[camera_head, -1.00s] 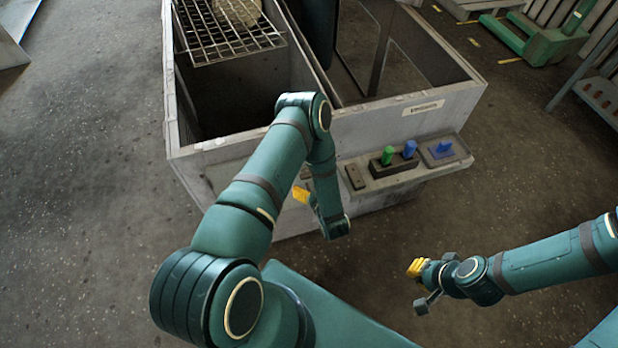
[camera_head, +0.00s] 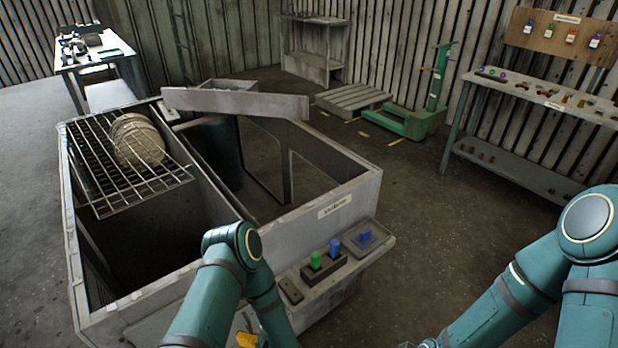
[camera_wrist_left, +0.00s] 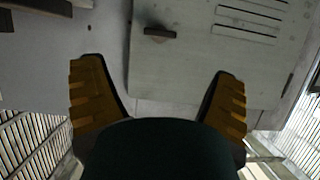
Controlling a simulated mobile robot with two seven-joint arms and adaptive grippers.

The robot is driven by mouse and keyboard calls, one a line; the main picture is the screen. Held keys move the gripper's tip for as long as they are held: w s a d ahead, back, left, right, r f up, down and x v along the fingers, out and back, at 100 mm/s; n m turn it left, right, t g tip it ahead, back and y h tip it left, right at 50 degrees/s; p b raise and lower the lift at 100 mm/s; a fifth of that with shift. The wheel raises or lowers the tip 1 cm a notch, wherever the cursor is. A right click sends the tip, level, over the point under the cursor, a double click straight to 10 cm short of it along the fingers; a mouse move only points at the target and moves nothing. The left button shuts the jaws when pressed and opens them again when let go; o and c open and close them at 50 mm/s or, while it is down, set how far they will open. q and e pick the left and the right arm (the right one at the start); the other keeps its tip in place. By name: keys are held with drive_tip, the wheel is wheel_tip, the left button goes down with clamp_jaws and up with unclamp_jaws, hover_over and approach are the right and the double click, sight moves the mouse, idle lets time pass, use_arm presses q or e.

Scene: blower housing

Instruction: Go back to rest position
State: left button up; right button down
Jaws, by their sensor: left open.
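My left gripper (camera_head: 246,340) shows only as a bit of yellow finger at the bottom edge of the head view, in front of the housing's front wall. In the left wrist view (camera_wrist_left: 158,92) its two yellow fingers are spread with nothing between them, facing a grey panel with slots (camera_wrist_left: 215,60). My right arm comes in from the right.
The open grey blower housing (camera_head: 352,192) fills the middle. A wire rack (camera_head: 90,165) with a round mesh part (camera_head: 137,140) lies over its left compartment. A ledge (camera_head: 335,277) with green and blue knobs juts from its front.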

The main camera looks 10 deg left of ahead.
use_arm(q)
drive_tip(key=d+r+m+g+h, duration=0.2)
drive_tip(key=d+r+m+h, duration=0.1)
drive_tip(key=d+h, duration=0.55)
drive_tip(key=s+d+r+m+g+h, duration=0.5)
drive_tip(key=s+r, duration=0.1)
drive_tip(key=s, duration=0.4)
drive_tip(key=shift+s+r+h, duration=0.2)
drive_tip(key=shift+r+h, duration=0.1)
drive_tip(key=shift+h, duration=0.05)
